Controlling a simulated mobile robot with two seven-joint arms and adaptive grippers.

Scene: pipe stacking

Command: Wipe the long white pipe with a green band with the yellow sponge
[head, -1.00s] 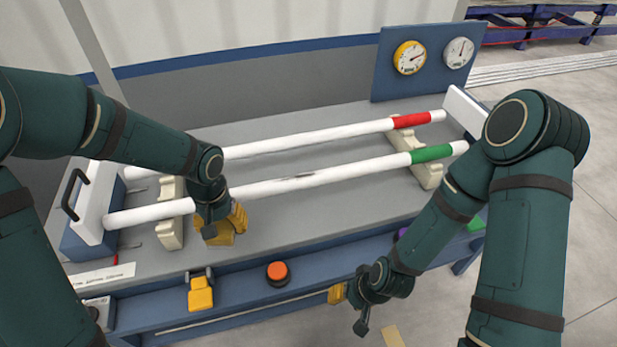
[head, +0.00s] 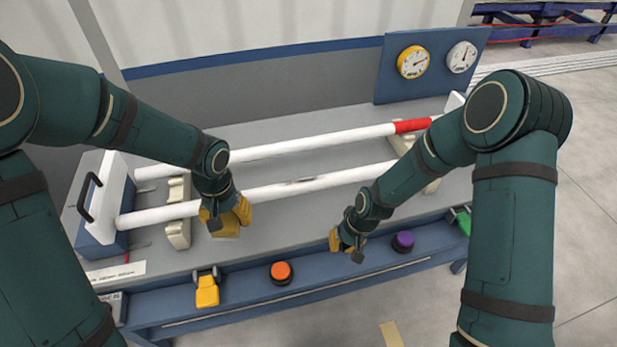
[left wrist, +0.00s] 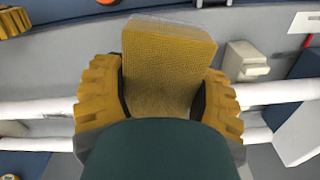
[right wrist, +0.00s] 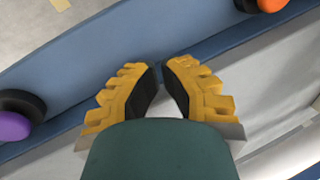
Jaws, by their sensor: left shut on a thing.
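The long white pipe (head: 270,192) lies nearest me across the cream supports, with a dark smudge near its middle. Its green band is hidden behind my right arm. My left gripper (head: 226,218) is shut on the yellow sponge (left wrist: 165,55) near the pipe's left part. In the head view the sponge (head: 226,232) is just in front of the pipe; I cannot tell whether they touch. My right gripper (right wrist: 160,64) is empty over the bench's front edge, its fingertips close together with a narrow gap; it also shows in the head view (head: 347,245).
A second white pipe (head: 300,146) with a red band lies behind. The blue front ledge carries a yellow clamp-like piece (head: 207,291), an orange button (head: 281,271) and a purple button (head: 403,241). A gauge panel (head: 437,88) stands at the back right. Grey bench top is clear between the supports.

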